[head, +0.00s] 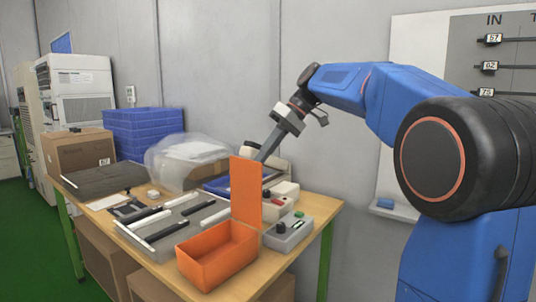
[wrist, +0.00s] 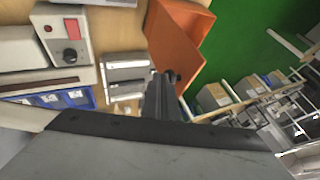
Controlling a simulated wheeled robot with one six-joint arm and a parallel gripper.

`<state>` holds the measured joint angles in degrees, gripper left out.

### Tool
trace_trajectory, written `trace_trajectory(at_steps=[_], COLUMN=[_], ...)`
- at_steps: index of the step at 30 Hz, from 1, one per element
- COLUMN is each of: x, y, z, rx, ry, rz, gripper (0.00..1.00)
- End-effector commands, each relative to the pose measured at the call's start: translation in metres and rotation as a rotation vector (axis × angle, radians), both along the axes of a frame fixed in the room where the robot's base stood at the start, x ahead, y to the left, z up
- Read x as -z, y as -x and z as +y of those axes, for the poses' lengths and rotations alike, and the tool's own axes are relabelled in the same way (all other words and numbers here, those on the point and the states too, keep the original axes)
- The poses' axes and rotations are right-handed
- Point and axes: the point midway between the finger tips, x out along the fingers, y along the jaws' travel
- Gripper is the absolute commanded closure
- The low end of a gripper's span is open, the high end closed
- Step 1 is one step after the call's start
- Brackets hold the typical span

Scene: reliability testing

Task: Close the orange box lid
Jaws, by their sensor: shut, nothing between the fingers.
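The orange box (head: 213,262) stands open on the front edge of the wooden table. Its orange lid (head: 246,192) stands upright at the box's back right side. My gripper (head: 262,157) is behind the lid's top edge, pointing down and left, and the lid hides its tips. In the wrist view, my gripper (wrist: 168,78) is shut and empty, and orange surfaces (wrist: 192,28) of the box and lid lie just past the fingers. I cannot tell whether the fingers touch the lid.
A grey control box (head: 287,235) with a green button sits right of the orange box. A grey tray (head: 150,250) with black and white rods is to the left. A clear plastic bag (head: 180,158), blue crates (head: 145,130) and a cardboard box (head: 78,150) stand farther back.

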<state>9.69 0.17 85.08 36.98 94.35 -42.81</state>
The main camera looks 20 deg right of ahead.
Motion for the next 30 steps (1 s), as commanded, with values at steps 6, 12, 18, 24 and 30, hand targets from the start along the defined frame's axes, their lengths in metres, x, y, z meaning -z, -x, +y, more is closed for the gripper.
trace_trajectory(at_steps=[6,12,18,24,30], x=[0.000,-0.001,-0.004,-0.008,-0.011], y=[0.000,0.001,0.006,0.017,0.029], z=[0.000,0.001,0.010,0.026,0.045], rx=[0.000,0.000,-0.002,-0.003,-0.006], ry=[0.000,0.006,0.042,0.118,0.212], rz=[0.000,-0.004,-0.029,-0.077,-0.137], gripper=[1.00,1.00,1.00,1.00,1.00])
